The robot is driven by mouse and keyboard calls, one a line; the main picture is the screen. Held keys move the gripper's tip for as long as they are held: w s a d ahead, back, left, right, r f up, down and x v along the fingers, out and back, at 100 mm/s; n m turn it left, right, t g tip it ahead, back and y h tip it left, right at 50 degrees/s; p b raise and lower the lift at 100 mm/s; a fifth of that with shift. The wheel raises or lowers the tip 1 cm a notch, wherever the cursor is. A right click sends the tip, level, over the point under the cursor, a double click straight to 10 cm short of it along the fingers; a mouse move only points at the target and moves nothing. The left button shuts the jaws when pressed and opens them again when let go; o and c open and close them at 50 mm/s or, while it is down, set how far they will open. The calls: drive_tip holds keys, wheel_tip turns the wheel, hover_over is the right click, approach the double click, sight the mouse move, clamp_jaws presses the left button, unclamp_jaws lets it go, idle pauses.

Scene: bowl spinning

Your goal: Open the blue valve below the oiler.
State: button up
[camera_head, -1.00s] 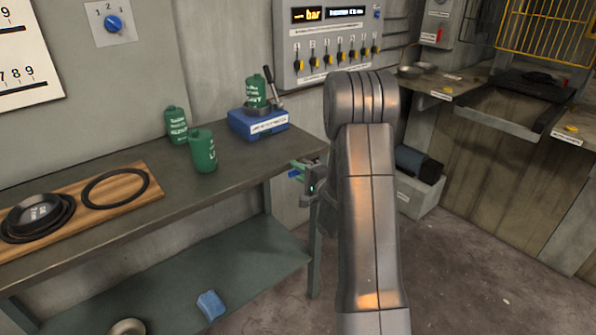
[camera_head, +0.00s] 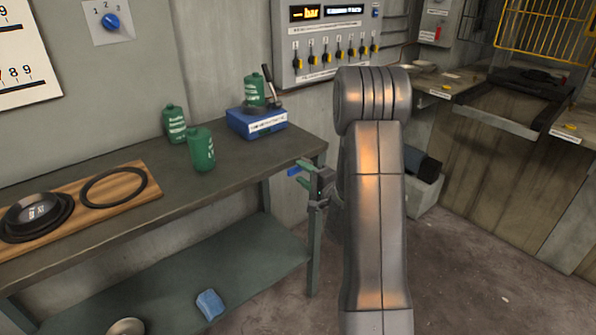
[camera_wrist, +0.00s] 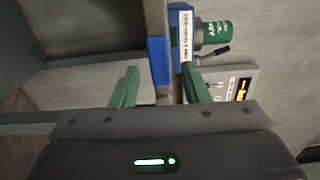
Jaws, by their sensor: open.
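The blue valve handle (camera_head: 294,171) shows as a small blue bar at the right end of the bench, below the blue oiler box (camera_head: 257,123). The oiler has a white label, a green bottle and a dark lever. My gripper (camera_head: 303,173) is open beside the bench end, its green fingertips close to the blue handle. In the wrist view the blue handle (camera_wrist: 158,62) lies ahead, between the two green fingers of my gripper (camera_wrist: 160,80). I cannot tell whether they touch it. The oiler (camera_wrist: 181,35) shows beyond it there.
Two green bottles (camera_head: 201,150) stand on the bench (camera_head: 230,178) left of the oiler. A wooden board (camera_head: 110,197) with dark rings lies further left. A blue block (camera_head: 210,304) lies on the lower shelf. The floor (camera_head: 470,260) right of my arm is clear.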

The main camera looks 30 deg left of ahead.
sight(298, 170)
drive_tip(key=v, duration=1)
drive_tip(key=shift+s+d, duration=0.15)
drive_tip(key=shift+d, duration=0.1)
drive_tip(key=x, duration=1.4)
drive_tip(key=shift+d, duration=0.1)
